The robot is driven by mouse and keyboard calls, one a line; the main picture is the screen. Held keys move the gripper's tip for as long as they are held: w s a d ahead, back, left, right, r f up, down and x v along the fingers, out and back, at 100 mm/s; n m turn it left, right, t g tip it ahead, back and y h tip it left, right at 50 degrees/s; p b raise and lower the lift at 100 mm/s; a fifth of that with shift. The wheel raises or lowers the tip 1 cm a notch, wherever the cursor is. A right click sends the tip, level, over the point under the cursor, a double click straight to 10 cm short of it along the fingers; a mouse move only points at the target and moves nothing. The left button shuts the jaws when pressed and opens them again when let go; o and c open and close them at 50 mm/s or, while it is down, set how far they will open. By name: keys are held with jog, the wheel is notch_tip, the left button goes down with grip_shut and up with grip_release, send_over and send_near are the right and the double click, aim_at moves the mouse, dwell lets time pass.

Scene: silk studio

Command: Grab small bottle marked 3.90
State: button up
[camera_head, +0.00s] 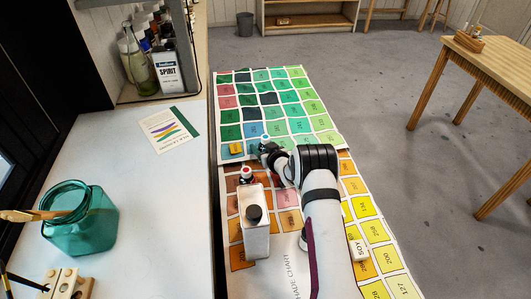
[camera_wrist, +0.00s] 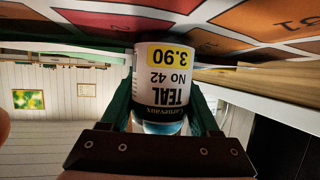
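In the wrist view a small bottle (camera_wrist: 162,75) with a white label fills the space between my fingers. Its label appears upside down: TEAL, No 42, and 3.90 on a yellow patch. Its base is toward the colour chart and its blue-teal top toward my gripper's palm. My gripper's green fingers (camera_wrist: 165,100) flank the bottle closely on both sides; whether they press on it cannot be told. In the head view my gripper (camera_head: 265,149) is low over the chart, with a small bottle's pale top (camera_head: 265,140) at its tip, the rest largely hidden.
A red-capped bottle (camera_head: 246,175) and a larger white bottle with a black cap (camera_head: 256,238) stand near my arm's left side. Colour charts (camera_head: 290,112) cover the surface. A teal jar (camera_head: 85,225) stands on the left white counter (camera_head: 160,220).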

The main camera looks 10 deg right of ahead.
grip_shut()
jog(key=shift+r, duration=0.1)
